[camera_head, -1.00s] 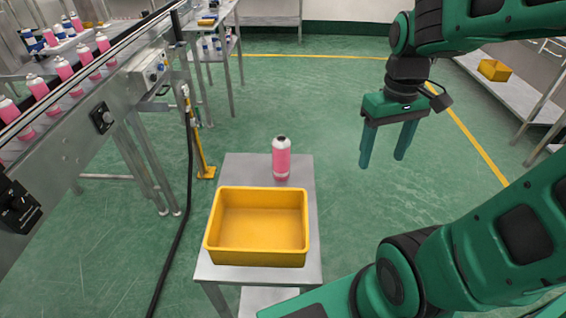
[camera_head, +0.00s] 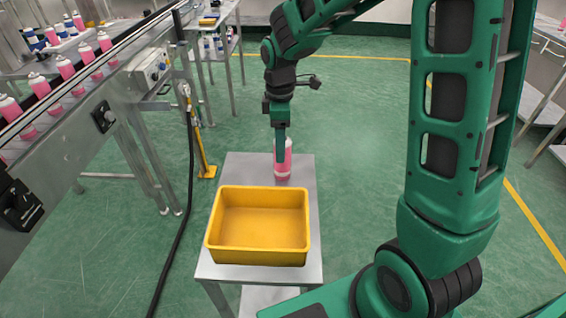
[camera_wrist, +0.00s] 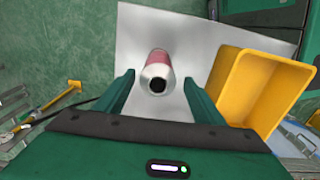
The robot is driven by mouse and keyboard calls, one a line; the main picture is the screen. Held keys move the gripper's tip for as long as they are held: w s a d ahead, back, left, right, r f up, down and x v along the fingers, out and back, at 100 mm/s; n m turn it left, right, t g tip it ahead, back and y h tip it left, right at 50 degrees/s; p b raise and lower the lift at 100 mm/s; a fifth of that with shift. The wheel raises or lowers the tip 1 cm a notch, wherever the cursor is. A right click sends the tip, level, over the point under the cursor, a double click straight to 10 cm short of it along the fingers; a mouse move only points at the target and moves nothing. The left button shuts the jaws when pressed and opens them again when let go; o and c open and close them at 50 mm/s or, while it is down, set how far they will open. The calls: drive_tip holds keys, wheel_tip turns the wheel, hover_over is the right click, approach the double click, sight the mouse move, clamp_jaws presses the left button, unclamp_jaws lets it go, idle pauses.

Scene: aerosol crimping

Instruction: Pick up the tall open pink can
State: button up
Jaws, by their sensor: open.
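The tall pink can (camera_head: 283,165) stands upright on the small grey table (camera_head: 305,215), behind the yellow bin. In the head view my gripper (camera_head: 280,158) hangs in front of it, fingers pointing down, and hides part of it. In the wrist view the can (camera_wrist: 156,73) shows its dark open top and white shoulder. There it lies a little beyond and between the two fingertips of my open gripper (camera_wrist: 158,82), with a gap on each side. I cannot tell whether the fingertips are level with the can's body.
The yellow bin (camera_head: 258,263) is empty and takes up the front of the table; it also shows in the wrist view (camera_wrist: 232,92), close to the right finger. A conveyor (camera_head: 75,140) with several pink cans runs along the left. A yellow post (camera_head: 200,150) stands left of the table.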

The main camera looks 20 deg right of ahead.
sight(282, 171)
drive_tip(key=f, duration=0.8)
drive_tip(key=shift+d+f, duration=0.15)
drive_tip(key=shift+d, duration=0.2)
drive_tip(key=c, duration=1.1)
